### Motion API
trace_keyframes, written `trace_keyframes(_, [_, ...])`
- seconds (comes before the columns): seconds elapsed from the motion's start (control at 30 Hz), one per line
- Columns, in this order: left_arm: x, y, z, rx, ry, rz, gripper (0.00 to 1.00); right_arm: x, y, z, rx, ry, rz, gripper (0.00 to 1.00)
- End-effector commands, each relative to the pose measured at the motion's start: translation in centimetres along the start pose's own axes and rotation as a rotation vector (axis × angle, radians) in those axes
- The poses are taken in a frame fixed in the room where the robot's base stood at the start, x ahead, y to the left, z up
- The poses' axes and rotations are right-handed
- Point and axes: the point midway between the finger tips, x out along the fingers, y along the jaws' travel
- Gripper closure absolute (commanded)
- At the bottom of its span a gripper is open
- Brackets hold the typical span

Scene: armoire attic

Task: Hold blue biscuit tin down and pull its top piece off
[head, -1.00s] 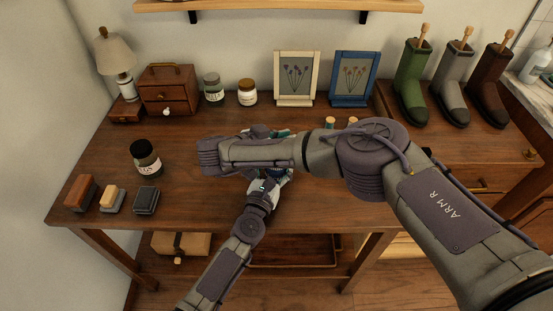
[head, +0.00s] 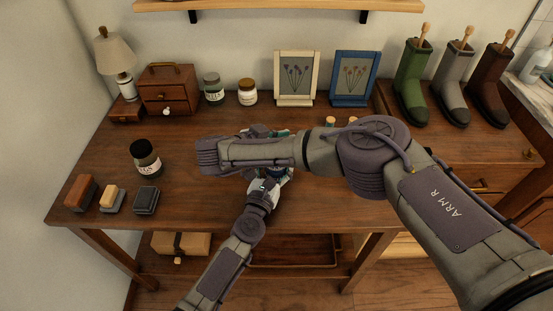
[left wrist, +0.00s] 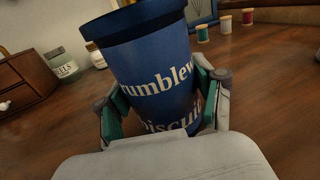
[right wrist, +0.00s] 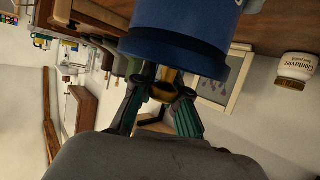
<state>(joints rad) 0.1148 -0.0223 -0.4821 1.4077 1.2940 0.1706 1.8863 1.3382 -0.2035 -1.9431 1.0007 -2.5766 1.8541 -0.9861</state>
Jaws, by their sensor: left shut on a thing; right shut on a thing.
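The blue biscuit tin (left wrist: 150,75) stands between the two teal-padded fingers of my left gripper (left wrist: 163,100), which is shut on its body. Its cream lettering faces the left wrist camera. The tin's top piece (right wrist: 175,52) is a darker blue lid with a brass knob (right wrist: 163,90). The lid sits on the tin with no clear gap showing. My right gripper (right wrist: 160,95) is shut on the knob from above. In the head view my right arm hides most of the tin, and my left gripper (head: 268,188) shows just below it.
A dark jar (head: 146,158) and several brushes or blocks (head: 112,198) are on the left of the table (head: 200,205). Jars (head: 247,92), a small drawer chest (head: 167,88) and two picture frames (head: 297,78) line the back. Thread spools (left wrist: 225,24) stand beyond the tin.

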Motion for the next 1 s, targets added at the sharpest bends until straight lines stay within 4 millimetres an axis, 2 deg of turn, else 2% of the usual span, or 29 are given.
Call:
trace_keyframes(0.17, [0.0,-0.4,0.0,0.002,0.001,-0.009,0.63,-0.5,-0.2,0.0,-0.001,-0.006,-0.01,1.0])
trace_keyframes(0.6, [0.0,-0.2,-0.1,0.002,0.003,-0.005,0.63,-1.1,-0.1,-2.4,0.002,0.001,-0.004,1.0])
trace_keyframes(0.83, [-0.1,-0.1,-0.2,0.002,0.003,-0.002,0.63,-1.1,-0.1,-2.6,0.002,0.002,-0.001,1.0])
trace_keyframes(0.87, [-0.1,-0.1,-0.2,0.002,0.003,-0.002,0.31,-1.1,-0.1,-2.6,0.003,0.002,-0.001,1.0])
trace_keyframes(1.0, [-0.1,-0.1,-0.1,0.002,0.003,-0.001,0.08,-1.0,-0.1,-2.6,0.003,0.003,-0.001,1.0])
